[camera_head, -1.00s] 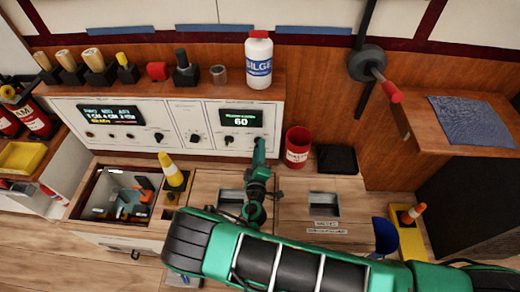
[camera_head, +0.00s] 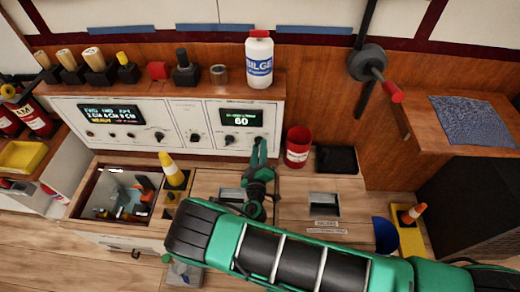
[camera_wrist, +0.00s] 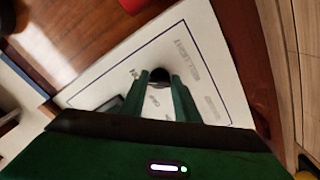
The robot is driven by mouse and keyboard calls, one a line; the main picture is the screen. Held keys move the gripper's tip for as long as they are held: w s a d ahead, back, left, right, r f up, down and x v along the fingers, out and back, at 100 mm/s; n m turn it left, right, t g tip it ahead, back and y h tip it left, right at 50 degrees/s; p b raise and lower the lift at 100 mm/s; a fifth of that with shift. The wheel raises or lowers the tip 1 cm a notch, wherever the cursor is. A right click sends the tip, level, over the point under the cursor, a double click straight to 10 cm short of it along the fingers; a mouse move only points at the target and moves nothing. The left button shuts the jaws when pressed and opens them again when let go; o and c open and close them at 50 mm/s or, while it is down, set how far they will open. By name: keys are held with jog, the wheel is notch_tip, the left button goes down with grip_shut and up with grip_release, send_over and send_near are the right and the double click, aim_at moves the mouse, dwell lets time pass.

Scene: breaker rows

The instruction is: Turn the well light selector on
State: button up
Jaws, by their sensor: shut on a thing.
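The right instrument panel (camera_head: 212,138) is white, with a display reading 60 and dark knobs below it. My gripper (camera_head: 259,148) is at its lower right part, with two green fingers side by side. In the wrist view, a round black knob (camera_wrist: 160,74) sits between the fingertips of my gripper (camera_wrist: 161,80), which is shut on it. The fingers hide part of the knob and its pointer. Another knob (camera_head: 229,140) shows left of the fingers.
A white bilge bottle (camera_head: 259,62) stands on the shelf above the panel. A red cup (camera_head: 297,148) stands right of my gripper. A red-tipped lever (camera_head: 392,94) sticks out at right.

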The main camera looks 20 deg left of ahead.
jog(key=o, duration=1)
jog(key=shift+s+f, duration=0.15)
jog(key=shift+f, duration=0.1)
jog(key=shift+o, duration=0.2)
jog(key=shift+r, duration=0.1)
jog(key=v, duration=1)
jog(key=shift+s, duration=0.35)
